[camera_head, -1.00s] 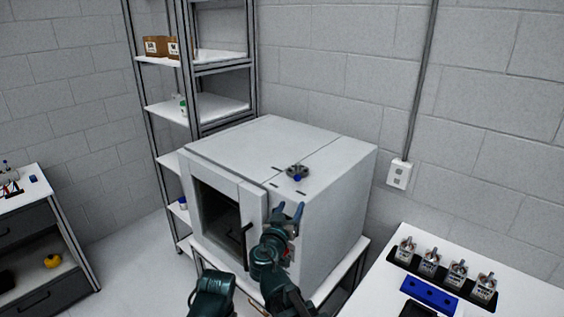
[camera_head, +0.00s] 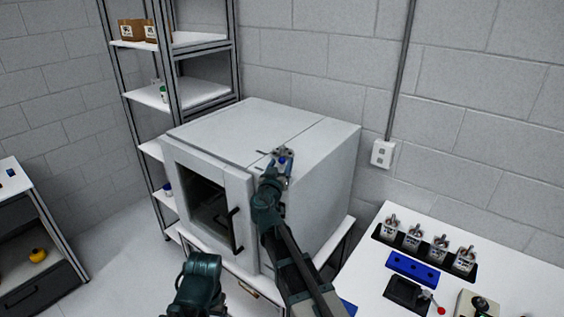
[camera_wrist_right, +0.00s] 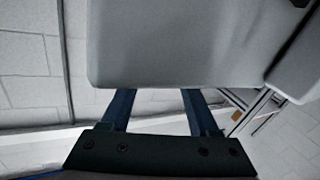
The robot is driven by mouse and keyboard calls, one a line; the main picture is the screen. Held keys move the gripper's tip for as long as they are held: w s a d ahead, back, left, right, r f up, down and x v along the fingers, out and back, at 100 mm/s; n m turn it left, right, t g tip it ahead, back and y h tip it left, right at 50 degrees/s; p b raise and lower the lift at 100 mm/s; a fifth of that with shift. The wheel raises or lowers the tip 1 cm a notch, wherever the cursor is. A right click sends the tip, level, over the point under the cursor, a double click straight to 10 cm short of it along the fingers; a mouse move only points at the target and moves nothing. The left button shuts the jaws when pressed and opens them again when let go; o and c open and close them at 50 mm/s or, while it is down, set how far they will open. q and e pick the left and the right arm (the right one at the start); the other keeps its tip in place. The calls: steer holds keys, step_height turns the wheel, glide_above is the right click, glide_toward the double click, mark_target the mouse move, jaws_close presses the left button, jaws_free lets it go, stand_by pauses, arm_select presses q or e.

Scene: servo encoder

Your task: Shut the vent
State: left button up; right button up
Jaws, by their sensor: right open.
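The vent (camera_head: 282,152) is a small grey round fitting on top of the white oven-like cabinet (camera_head: 225,130), near its right side. My right gripper (camera_head: 281,165) is at the vent in the head view, its blue fingers spread and overlapping it. I cannot tell whether they touch it. In the right wrist view the open fingers (camera_wrist_right: 157,100) stand apart with nothing seen between them, before a grey cabinet surface. The vent is not visible there.
The cabinet's front door (camera_head: 205,195) has a dark window and a black handle. A shelf rack (camera_head: 190,92) stands behind left. At right, a white table (camera_head: 525,265) holds several metal parts, a blue block (camera_head: 412,268) and a control box. A wall socket (camera_head: 383,153) is behind.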

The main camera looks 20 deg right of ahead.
mark_target(282, 153)
steer(key=shift+x, duration=1.05)
steer(key=shift+c, duration=0.3)
jaws_close()
stand_by(0.5)
